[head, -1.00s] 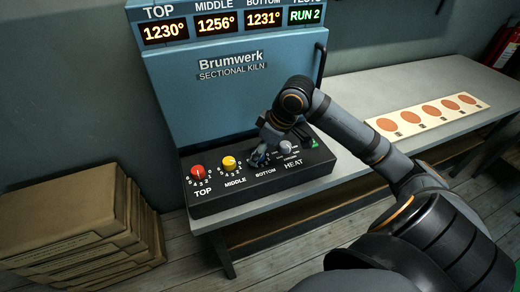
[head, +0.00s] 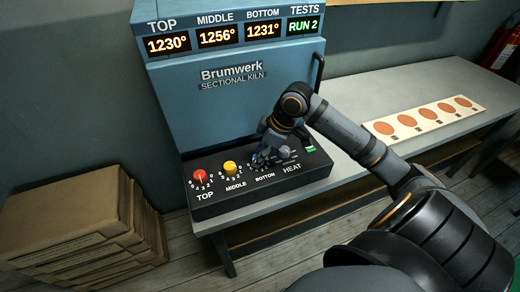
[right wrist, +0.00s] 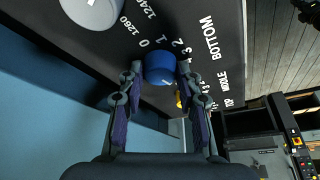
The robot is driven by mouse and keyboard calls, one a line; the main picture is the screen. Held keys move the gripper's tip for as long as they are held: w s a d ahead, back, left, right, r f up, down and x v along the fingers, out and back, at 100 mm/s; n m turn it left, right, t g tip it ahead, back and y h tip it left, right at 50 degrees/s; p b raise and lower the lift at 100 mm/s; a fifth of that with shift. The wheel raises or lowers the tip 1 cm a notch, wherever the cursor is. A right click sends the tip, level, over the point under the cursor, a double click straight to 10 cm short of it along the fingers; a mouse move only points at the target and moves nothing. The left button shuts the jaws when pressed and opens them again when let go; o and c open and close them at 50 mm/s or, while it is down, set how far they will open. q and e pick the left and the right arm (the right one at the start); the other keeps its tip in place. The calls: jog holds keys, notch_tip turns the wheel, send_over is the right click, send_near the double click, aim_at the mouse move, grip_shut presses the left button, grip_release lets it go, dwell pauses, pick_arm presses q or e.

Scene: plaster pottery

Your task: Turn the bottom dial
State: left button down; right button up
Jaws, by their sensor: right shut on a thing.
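The bottom dial is a blue knob (right wrist: 160,68) in the right wrist view, beside the word BOTTOM and a printed scale starting at 0. My right gripper (head: 262,157) is over the BOTTOM position of the black control panel (head: 215,207). In the right wrist view my right gripper (right wrist: 160,78) has a finger on each side of the blue knob and is shut on it. The gripper hides the knob in the head view. The red top dial (head: 200,176) and yellow middle dial (head: 230,168) stand to its left. My left gripper is not in view.
A pale round knob (right wrist: 92,10) sits close to the blue one. The blue kiln (head: 230,110) rises behind the panel, its displays reading 1230°, 1256°, 1231° and RUN 2. A strip with orange discs (head: 425,119) lies on the bench at right. Boxes (head: 70,220) are stacked at left.

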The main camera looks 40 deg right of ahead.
jog(key=n+p, duration=0.1)
jog(key=n, duration=0.1)
jog(key=n+g+y+p, duration=0.1)
jog(key=shift+w+r+n, duration=0.15)
jog(key=shift+n, duration=0.25)
jog(key=shift+n+g+p, duration=0.45)
jog(key=shift+n+g, duration=0.05)
jog(key=shift+n, duration=0.7)
jog(key=shift+w+n+g, duration=0.1)
jog(key=shift+n+g, duration=0.5)
jog(key=shift+n, duration=0.7)
jog(key=shift+d, duration=0.1)
jog(key=o, duration=1.1)
jog(key=shift+o, duration=0.2)
